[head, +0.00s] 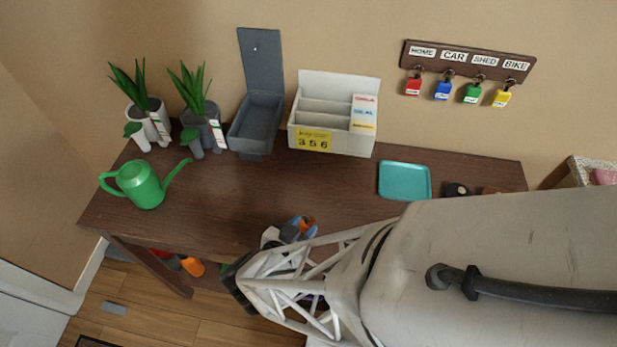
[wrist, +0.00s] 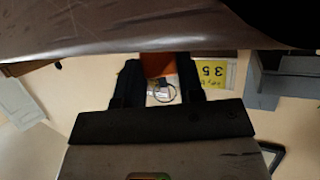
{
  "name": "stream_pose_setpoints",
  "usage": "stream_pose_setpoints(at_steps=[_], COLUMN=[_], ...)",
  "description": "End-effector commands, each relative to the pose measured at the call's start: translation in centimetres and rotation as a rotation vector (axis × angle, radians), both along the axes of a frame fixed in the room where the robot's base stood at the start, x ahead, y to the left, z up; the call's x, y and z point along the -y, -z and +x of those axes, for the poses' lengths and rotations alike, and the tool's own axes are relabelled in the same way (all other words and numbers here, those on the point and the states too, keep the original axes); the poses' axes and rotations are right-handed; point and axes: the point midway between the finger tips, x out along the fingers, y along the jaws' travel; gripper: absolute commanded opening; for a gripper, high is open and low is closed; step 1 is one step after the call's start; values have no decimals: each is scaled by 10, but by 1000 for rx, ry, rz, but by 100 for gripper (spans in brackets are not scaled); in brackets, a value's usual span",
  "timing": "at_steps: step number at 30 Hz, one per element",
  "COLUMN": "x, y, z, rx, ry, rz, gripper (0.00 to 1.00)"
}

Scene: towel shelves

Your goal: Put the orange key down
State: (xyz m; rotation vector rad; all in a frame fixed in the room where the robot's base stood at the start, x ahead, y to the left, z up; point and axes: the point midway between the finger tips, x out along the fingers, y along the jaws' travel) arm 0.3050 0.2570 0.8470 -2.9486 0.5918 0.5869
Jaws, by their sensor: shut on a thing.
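The orange key (head: 308,228) is in my gripper (head: 299,231), above or close to the front edge of the brown wooden table (head: 225,215). In the wrist view, the orange key (wrist: 157,66) sits between the two dark fingers of my gripper (wrist: 157,78), with a white label and a metal ring hanging from it. My gripper is shut on it. The arm hides part of the table's right side, and I cannot tell whether the key touches the tabletop.
A green watering can (head: 141,185) and two potted plants (head: 147,118) stand at the left. A grey lidded box (head: 257,118), white organizer (head: 312,138) and teal tray (head: 404,180) line the back. Red, blue, green and yellow keys hang on a labelled wall rack (head: 468,62). The table's middle is clear.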

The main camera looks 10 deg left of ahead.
Motion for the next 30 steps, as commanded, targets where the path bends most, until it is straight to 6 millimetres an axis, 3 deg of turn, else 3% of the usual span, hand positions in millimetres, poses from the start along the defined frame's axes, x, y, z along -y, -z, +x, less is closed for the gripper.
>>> stream_pose_setpoints(at_steps=[8, 9, 13, 30], x=[0, 0, 0, 0], y=[3, 3, 3, 0], z=[0, 0, 0, 0], rx=[-1, 0, 0, 0], ry=[0, 0, 0, 0], rz=[-2, -1, -1, 1], gripper=[12, 40, 60, 61])
